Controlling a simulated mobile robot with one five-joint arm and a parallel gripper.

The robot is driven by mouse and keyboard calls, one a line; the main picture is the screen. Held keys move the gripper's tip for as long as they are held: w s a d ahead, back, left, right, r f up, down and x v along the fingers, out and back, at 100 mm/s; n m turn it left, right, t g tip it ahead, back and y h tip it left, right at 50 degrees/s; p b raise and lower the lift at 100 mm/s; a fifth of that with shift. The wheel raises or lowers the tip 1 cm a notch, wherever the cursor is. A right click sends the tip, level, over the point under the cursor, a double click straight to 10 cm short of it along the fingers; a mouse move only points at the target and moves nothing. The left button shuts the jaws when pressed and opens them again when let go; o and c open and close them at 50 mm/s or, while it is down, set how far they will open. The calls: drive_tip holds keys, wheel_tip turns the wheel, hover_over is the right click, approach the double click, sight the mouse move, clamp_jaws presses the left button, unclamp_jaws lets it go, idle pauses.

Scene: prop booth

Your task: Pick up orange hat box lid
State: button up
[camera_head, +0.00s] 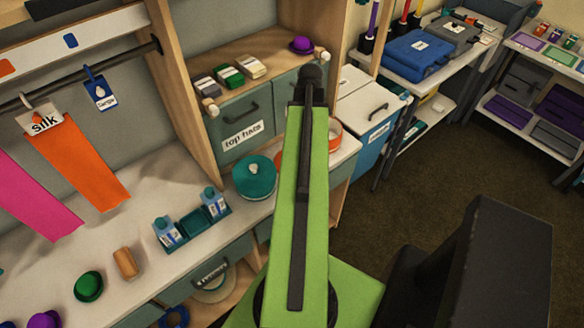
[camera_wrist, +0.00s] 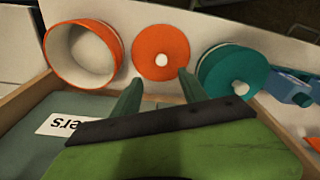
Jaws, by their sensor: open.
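The orange hat box lid (camera_wrist: 160,40) is a round orange disc with a pale knob, lying on the white counter in the wrist view. My gripper (camera_wrist: 160,77) is open, its two green fingers apart and empty, pointing towards the lid's near edge. Whether a finger touches the lid I cannot tell. The open orange hat box (camera_wrist: 60,63), pale inside, is left of the lid; its edge also shows beside my arm in the head view (camera_head: 335,134). In the head view my green arm hides most of the lid and my fingers.
A teal hat box with its lid (camera_wrist: 220,75) stands close right of the orange lid, also in the head view (camera_head: 254,178). Blue-and-white cartons (camera_head: 166,232) stand in a teal tray nearby. A wooden divider (camera_head: 185,80) rises behind the counter.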

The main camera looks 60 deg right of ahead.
drive_tip(key=f+b, duration=0.3)
drive_tip(key=f, duration=0.1)
drive_tip(key=w+f+b, duration=0.1)
drive_tip(key=f+b, duration=0.7)
drive_tip(key=shift+w+a+f, duration=0.2)
drive_tip(key=shift+w+f, duration=0.15)
drive_tip(key=shift+w, duration=0.05)
drive_tip(key=shift+r, duration=0.2)
drive_tip(key=shift+c, duration=0.4)
clamp_jaws()
